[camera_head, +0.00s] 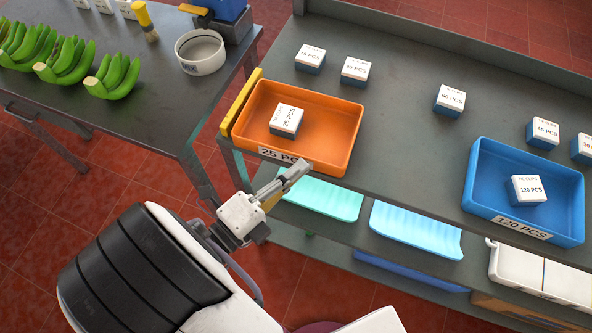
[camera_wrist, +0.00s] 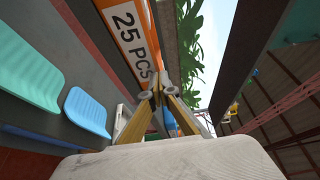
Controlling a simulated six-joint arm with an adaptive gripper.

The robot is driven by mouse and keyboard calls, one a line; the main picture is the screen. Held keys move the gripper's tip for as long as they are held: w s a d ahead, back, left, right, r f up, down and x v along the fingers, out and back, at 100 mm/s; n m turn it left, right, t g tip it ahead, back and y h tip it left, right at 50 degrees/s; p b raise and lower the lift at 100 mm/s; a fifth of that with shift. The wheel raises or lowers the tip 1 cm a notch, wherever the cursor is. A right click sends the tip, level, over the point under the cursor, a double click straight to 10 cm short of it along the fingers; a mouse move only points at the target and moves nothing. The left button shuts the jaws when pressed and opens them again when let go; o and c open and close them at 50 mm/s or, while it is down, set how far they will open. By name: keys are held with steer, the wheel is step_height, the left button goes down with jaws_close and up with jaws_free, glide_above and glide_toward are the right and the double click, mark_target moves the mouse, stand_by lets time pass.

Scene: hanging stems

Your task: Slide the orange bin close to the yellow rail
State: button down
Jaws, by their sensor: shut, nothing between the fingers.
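The orange bin (camera_head: 340,140) sits at the left end of the grey bench top, labelled 25 PCS, with one small white-and-blue box (camera_head: 286,120) in it. The yellow rail (camera_head: 241,101) runs along the bench's left edge, and the bin's left side is right beside it; I cannot tell whether they touch. My gripper (camera_head: 296,172) is shut and empty at the bin's front wall, just below its label. In the wrist view the bin's front with the label (camera_wrist: 130,35) is just ahead of the fingertips (camera_wrist: 160,82); contact is unclear.
A blue bin (camera_head: 575,200) labelled 120 PCS stands at the right, holding a box. Several small boxes (camera_head: 355,70) stand behind. Teal (camera_head: 325,198) and light-blue trays (camera_head: 415,230) lie on the lower shelf. A separate table (camera_head: 140,120) at left holds bananas and a white bowl.

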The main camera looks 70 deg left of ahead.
steer(key=shift+w+a, duration=0.3)
steer(key=shift+a, duration=0.35)
steer(key=shift+w+a, duration=0.25)
steer(key=shift+a, duration=0.35)
steer(key=shift+s+d, duration=0.1)
steer(key=shift+d, duration=0.05)
steer(key=shift+s+d, duration=0.2)
steer(key=shift+d, duration=0.25)
steer(key=d, duration=0.1)
steer(key=s+d, duration=0.1)
steer(key=shift+s+d, duration=0.15)
steer(key=shift+d, duration=0.25)
steer(key=v, duration=0.9)
steer(key=shift+s, duration=0.35)
